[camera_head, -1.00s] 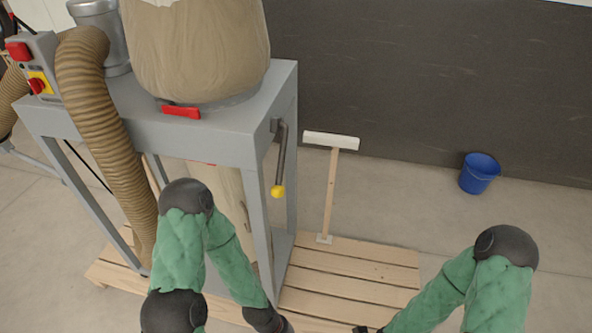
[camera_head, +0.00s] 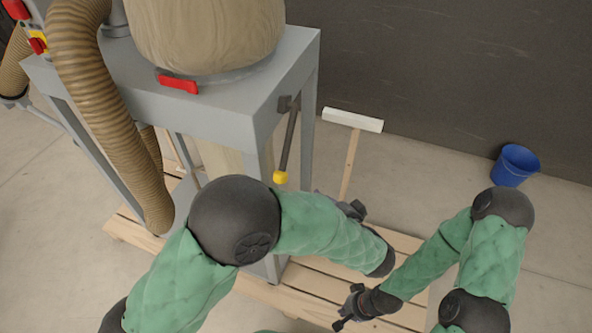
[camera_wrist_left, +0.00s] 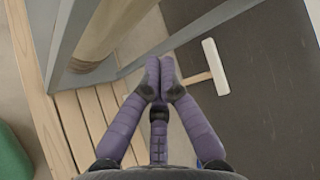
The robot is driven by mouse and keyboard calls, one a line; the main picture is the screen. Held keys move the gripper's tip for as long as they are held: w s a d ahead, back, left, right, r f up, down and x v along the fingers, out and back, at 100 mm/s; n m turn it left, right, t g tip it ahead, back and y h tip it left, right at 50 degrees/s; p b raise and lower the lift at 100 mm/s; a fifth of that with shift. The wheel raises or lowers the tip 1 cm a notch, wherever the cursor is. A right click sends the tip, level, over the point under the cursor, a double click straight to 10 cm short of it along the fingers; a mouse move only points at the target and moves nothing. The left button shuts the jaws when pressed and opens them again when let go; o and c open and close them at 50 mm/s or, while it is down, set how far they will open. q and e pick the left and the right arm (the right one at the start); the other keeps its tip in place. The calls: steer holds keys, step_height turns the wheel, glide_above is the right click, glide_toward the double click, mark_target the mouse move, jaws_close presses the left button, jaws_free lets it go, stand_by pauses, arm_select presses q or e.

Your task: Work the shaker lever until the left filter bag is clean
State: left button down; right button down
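The shaker lever (camera_head: 287,140) is a dark bar with a yellow knob (camera_head: 280,178), hanging from the grey frame's right side. One brown, streaked filter bag (camera_head: 205,32) stands on the frame; I cannot tell if another stands outside the picture. My left gripper (camera_head: 346,208) is right of and below the knob, apart from it and partly hidden by my forearm. In the left wrist view its purple fingers (camera_wrist_left: 160,72) close together at the tips with nothing seen between them. My right gripper (camera_head: 346,307) is low over the pallet, away from the lever; its opening is unclear.
The grey frame (camera_head: 220,112) stands on a wooden pallet (camera_head: 300,297), with a ribbed hose (camera_head: 85,95) at left. A red clamp handle (camera_head: 178,84) is under the bag. A white-headed broom (camera_head: 352,120) stands right of the lever. A blue bucket (camera_head: 514,165) is by the wall.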

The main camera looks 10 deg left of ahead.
mark_target(279, 175)
arm_select(q)
steer(key=w+a+b, duration=0.1)
steer(key=w+a, duration=0.4)
steer(key=a, duration=0.2)
steer(key=shift+w+r+t, duration=0.25)
steer(key=shift+r+t, duration=0.15)
stand_by(0.3)
steer(key=s+r+g+p, duration=0.1)
steer(key=p, duration=0.2)
steer(key=s+r+m+g+p, duration=0.1)
steer(key=s+r+p, duration=0.1)
steer(key=p, duration=0.1)
steer(key=s+a+r+m+g+p, duration=0.1)
steer(key=s+r+p, duration=0.1)
steer(key=shift+p, duration=0.4)
steer(key=shift+s+r+p, duration=0.15)
steer(key=shift+s+p, duration=0.15)
steer(key=shift+p, duration=0.1)
